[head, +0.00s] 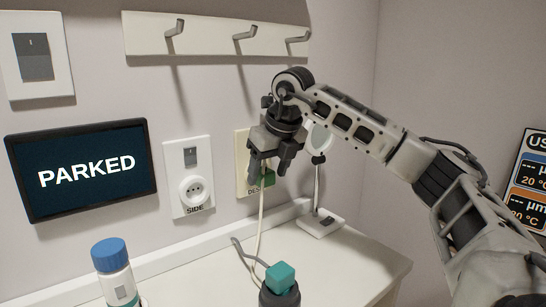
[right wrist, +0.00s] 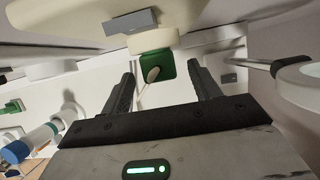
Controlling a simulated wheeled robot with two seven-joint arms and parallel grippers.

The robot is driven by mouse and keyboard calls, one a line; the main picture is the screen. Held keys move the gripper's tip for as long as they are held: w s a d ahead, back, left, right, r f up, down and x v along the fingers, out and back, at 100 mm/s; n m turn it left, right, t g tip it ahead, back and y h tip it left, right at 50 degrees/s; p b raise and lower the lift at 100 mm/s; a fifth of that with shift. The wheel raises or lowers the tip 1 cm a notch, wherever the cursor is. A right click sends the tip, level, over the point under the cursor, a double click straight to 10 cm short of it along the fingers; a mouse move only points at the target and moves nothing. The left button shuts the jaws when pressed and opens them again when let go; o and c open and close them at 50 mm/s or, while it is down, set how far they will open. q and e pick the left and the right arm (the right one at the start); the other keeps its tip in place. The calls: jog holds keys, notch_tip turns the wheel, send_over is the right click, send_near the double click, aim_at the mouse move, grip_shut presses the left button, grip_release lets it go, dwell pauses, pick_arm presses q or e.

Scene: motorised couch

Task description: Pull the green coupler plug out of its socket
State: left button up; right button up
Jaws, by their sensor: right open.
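The green coupler plug (head: 269,179) sits at the cream wall plate (head: 242,165), whose label is partly hidden. A pale cable hangs down from the plug. In the right wrist view the green plug (right wrist: 166,62) stands against the cream socket housing (right wrist: 130,40), with the cable end in front of it. My right gripper (head: 270,164) is open at the plate and partly covers the plug. In the right wrist view its fingers (right wrist: 162,76) stand apart, one on each side of the plug, with gaps visible. My left gripper is not in view.
A second wall socket marked SIDE (head: 193,188) and a PARKED screen (head: 82,170) are to the left. A small lamp (head: 318,222), a blue-capped bottle (head: 113,270) and a teal-topped dark item (head: 280,280) stand on the shelf. Hooks (head: 244,34) are above.

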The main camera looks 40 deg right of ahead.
jog(key=shift+w+f, duration=0.1)
jog(key=shift+f, duration=0.1)
jog(key=c, duration=1.1)
jog(key=shift+o, duration=0.2)
jog(key=shift+s+a+b, duration=0.15)
jog(key=shift+s+b, duration=0.5)
jog(key=shift+s, duration=1)
jog(key=shift+s, duration=0.2)
jog(key=shift+r, duration=0.1)
jog(key=p+v, duration=0.5)
jog(key=v, duration=0.2)
jog(key=shift+s+r, duration=0.2)
